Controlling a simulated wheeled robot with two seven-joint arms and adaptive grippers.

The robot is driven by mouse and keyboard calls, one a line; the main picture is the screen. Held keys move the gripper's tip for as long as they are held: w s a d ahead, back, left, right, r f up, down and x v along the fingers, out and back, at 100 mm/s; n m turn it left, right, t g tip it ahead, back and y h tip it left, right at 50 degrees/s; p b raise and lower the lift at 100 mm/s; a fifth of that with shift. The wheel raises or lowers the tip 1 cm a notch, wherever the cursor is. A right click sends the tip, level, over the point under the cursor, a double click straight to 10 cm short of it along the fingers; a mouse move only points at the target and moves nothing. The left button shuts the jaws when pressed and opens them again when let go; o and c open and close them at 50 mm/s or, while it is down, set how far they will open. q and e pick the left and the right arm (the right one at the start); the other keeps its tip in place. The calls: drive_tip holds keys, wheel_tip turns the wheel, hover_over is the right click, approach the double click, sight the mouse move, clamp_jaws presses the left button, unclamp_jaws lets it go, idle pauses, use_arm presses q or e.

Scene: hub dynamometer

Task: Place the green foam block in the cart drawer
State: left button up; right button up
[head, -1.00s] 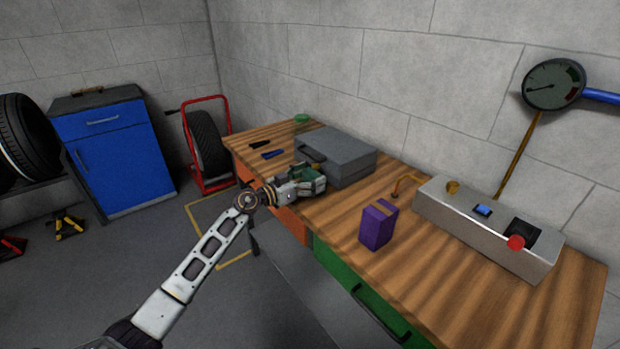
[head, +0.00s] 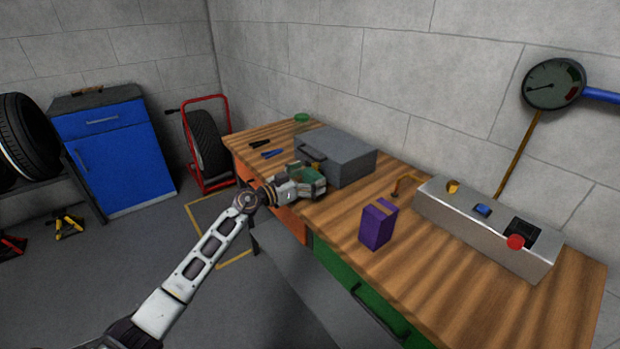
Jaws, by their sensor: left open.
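My left gripper (head: 316,183) is over the workbench, at the front of the grey case. It is open. A small green block (head: 303,171), which looks like the foam block, shows right at its fingers. I cannot tell whether the fingers touch it, and part of it is hidden by the gripper. The blue cart (head: 122,165) stands on the floor at the left, with its drawer (head: 102,121) shut near the top. My right gripper is out of view.
The workbench (head: 440,275) also bears a grey case (head: 345,158), a purple box (head: 378,225), a metal control box (head: 470,222), dark and blue tools and a green round item (head: 302,118). A red tyre rack (head: 208,145) stands between cart and bench.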

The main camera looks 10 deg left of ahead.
sight(309, 176)
use_arm(q)
drive_tip(key=shift+s+a, duration=0.6)
drive_tip(key=shift+s, duration=0.05)
drive_tip(key=shift+p+v, duration=0.4)
drive_tip(key=shift+v, duration=1.85)
drive_tip(key=shift+p+v, duration=0.3)
drive_tip(key=shift+v, duration=2.6)
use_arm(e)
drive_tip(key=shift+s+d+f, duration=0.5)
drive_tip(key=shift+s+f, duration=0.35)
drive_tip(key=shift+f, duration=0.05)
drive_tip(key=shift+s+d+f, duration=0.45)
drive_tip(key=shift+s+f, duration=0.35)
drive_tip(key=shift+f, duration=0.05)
